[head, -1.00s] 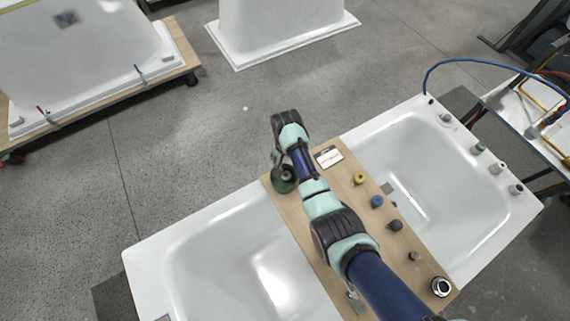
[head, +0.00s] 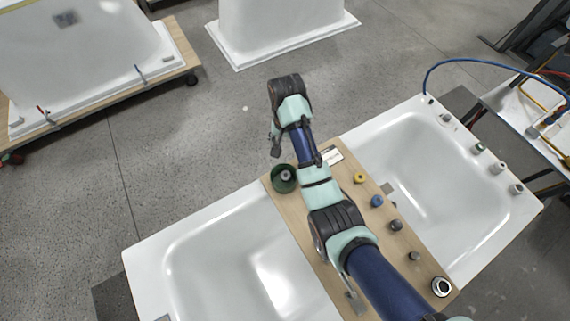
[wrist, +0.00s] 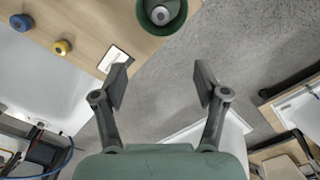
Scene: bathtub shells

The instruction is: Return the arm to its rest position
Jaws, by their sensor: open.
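My gripper (wrist: 160,88) shows in the wrist view with its two dark fingers spread apart and nothing between them. In the head view it is mostly hidden by my wrist, and a dark finger part (head: 276,140) hangs just beyond the board's far end. A green bowl (head: 284,179) stands on the far left corner of the wooden board (head: 333,268), with a grey knob-like part (head: 286,175) inside. The bowl also shows at the top of the wrist view (wrist: 145,22), apart from the fingers.
The board lies across a white tub (head: 185,250). A white card (head: 331,156), a yellow knob (head: 361,178), a blue knob (head: 377,201) and several grey parts sit on it. More grey pieces line the tub's right rim. A blue hose (head: 470,61) arches at right. Open floor (head: 200,150) lies beyond.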

